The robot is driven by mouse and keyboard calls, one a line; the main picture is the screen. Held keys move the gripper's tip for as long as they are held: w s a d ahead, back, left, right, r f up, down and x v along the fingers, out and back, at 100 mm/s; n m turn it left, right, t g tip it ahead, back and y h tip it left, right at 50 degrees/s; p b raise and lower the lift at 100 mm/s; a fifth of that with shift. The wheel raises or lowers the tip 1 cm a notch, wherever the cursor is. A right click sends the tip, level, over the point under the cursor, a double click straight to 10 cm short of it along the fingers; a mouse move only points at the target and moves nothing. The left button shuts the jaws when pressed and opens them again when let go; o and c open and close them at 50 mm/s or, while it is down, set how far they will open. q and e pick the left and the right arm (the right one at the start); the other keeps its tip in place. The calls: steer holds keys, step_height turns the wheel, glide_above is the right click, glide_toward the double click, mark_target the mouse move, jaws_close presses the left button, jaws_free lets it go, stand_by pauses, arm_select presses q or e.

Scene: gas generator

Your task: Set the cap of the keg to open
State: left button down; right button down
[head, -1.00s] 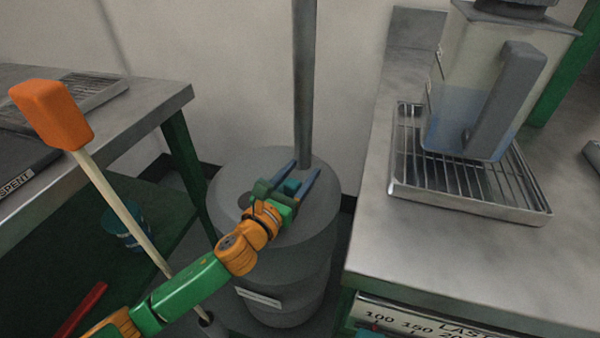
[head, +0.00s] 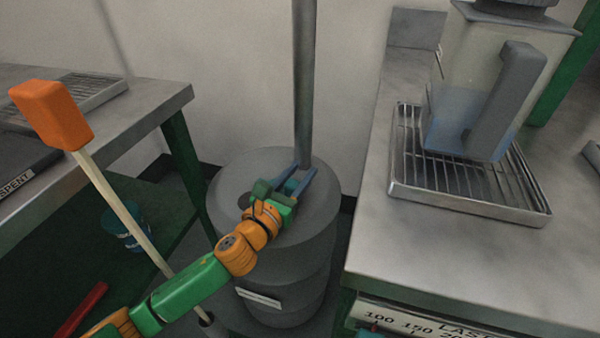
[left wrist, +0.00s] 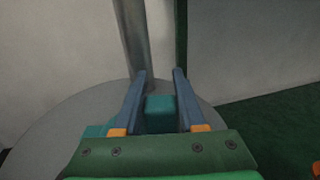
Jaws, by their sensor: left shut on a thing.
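The keg (head: 318,222) is a grey, stepped drum standing on the floor between two benches. A teal block (head: 291,187) that looks like its cap sits on the keg's top, near the pole; it also shows in the left wrist view (left wrist: 160,108). My left gripper (head: 299,170) reaches over the keg's top from the front left. Its two blue fingers are shut on the teal cap, one finger on each side; the palm hides part of it. I cannot read the cap's setting. My right gripper is not in view.
A grey pole (head: 304,80) rises at the keg's back, just beyond my fingertips. A steel counter (head: 450,260) on the right carries a wire tray (head: 470,205) with a clear jug (head: 470,90). An orange-headed stick (head: 52,113) leans at left, near my arm.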

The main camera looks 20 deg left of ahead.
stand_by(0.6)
arm_select(q)
steer(key=shift+w+r+n+y+p, duration=0.1)
steer(key=shift+w+n+y+p, duration=0.2)
steer(key=shift+y, duration=0.1)
steer(key=shift+w+n+y, duration=0.2)
steer(key=shift+n+y, duration=0.1)
steer(key=shift+y, duration=0.2)
steer(key=shift+c, duration=2.4)
jaws_free()
